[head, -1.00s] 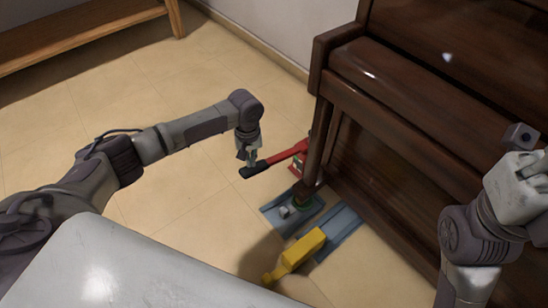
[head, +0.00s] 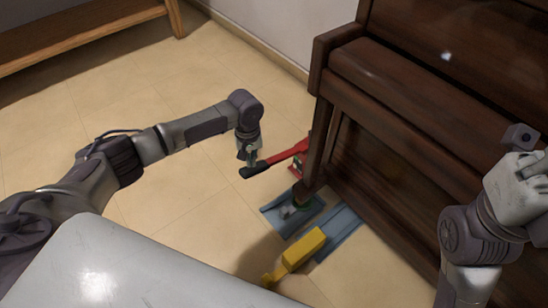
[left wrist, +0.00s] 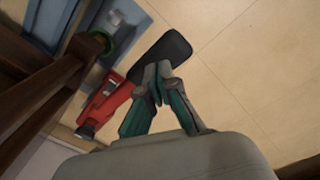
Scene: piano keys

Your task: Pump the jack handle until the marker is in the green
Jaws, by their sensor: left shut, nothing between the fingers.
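The red jack (head: 299,160) stands on the floor beside the piano's near leg. Its red handle (head: 285,154) slopes down to the left and ends in a black grip (head: 254,171). In the left wrist view the grip (left wrist: 165,51) and the red jack body (left wrist: 103,105) also show. My left gripper (head: 248,162) is at the black grip, its fingers shut with nothing between them. In the left wrist view its fingertips (left wrist: 157,82) are together at the grip's edge. The marker and its green zone are too small to make out.
The dark brown piano (head: 400,130) fills the right. Blue trays (head: 338,231) lie on the floor by its leg, near a green ring (left wrist: 103,41). A yellow object (head: 303,247) lies in front. A wooden bench (head: 80,35) stands at upper left. The floor at left is open.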

